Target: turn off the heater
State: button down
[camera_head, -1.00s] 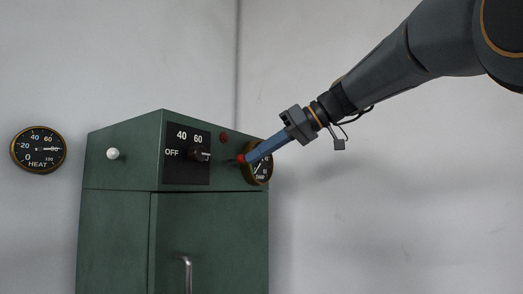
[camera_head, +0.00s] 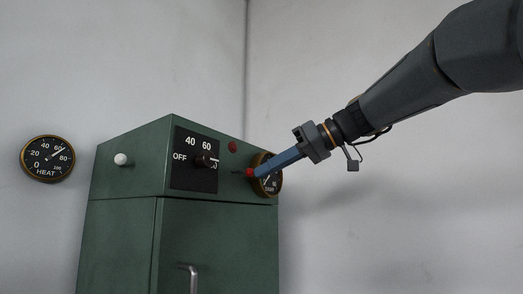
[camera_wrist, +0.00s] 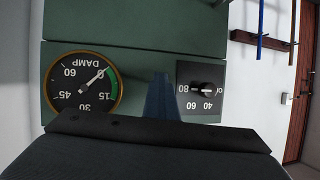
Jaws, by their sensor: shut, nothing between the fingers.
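The heater is a green cabinet (camera_head: 130,235) against the wall. Its black dial plate (camera_head: 182,174) carries OFF, 40, 60 and a partly hidden mark. A red-tipped lever (camera_head: 249,172) on a thin dark stem stands right of the dial. My gripper (camera_head: 258,170) is shut, with its blue fingertips at that red tip; whether they touch I cannot tell. In the wrist view my blue fingers (camera_wrist: 160,95) hide the lever. The HEAT gauge (camera_head: 47,159) reads between 60 and 80.
A DAMP gauge (camera_head: 267,173) sits right behind my fingers; in the wrist view this gauge (camera_wrist: 84,92) reads near 0. A dark red lamp (camera_head: 233,146) and a white knob (camera_head: 121,159) are on the cabinet. A handle (camera_head: 193,277) juts below. Free wall lies right.

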jog(key=shift+a+f+b, duration=0.25)
jog(key=shift+f+b, duration=0.1)
jog(key=shift+b, duration=0.15)
jog(key=shift+a+r, duration=0.1)
jog(key=shift+a, duration=0.1)
jog(key=shift+d+r+p, duration=0.25)
jog(key=shift+r+p, duration=0.35)
jog(key=shift+r, duration=0.2)
jog(key=d+f+b+v, duration=0.1)
jog(key=f+v, duration=0.1)
jog(key=v, duration=1.1)
jog(key=shift+s+d+f, duration=0.25)
jog(key=shift+s+d, duration=0.05)
jog(key=shift+d, duration=0.05)
